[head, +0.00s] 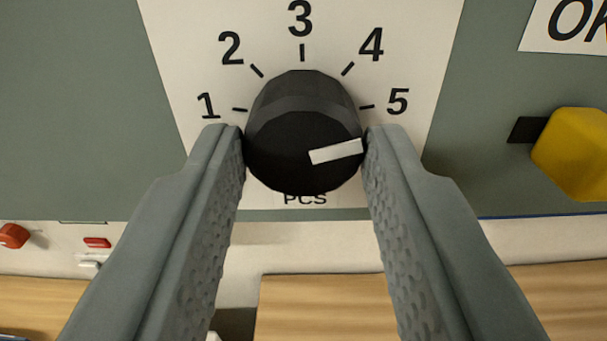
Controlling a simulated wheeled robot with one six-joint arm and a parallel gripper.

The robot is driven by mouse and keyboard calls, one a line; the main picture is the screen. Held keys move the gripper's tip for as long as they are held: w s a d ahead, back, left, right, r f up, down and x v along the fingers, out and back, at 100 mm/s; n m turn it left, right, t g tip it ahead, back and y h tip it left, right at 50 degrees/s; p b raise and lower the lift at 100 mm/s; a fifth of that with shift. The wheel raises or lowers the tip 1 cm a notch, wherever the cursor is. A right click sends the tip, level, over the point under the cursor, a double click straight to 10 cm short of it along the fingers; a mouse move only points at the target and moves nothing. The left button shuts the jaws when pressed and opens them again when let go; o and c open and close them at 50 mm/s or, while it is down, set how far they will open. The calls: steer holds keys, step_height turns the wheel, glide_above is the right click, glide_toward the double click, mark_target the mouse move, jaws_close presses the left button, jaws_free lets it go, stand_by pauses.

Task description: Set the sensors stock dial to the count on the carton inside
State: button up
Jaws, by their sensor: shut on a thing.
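The stock dial (300,110) is a black faceted knob in the middle of the head view, on a pale plate (185,40) marked 1 to 5 with "PCS" below. The white pointer mark on the knob points right and slightly up, toward the 5. My gripper (304,150) is shut on the knob, one grey textured finger on its left side and one on its right. The carton is not in view, and no count shows. Whether this dial is the sensors one cannot be read here.
A yellow knob (575,152) sticks out of the grey-green panel (70,100) at the right, below a white "OK" label (565,25). A red knob (13,236) and a small red part (97,243) are at the lower left. Wooden surfaces (320,305) lie below the panel.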

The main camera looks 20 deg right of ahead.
steer(key=shift+f+m, duration=0.15)
steer(key=shift+m, duration=0.45)
steer(key=o, duration=1)
steer(key=shift+c, duration=0.2)
steer(key=shift+s+a, duration=0.15)
steer(key=shift+s, duration=0.25)
steer(key=v, duration=1.6)
steer(key=shift+s, duration=0.25)
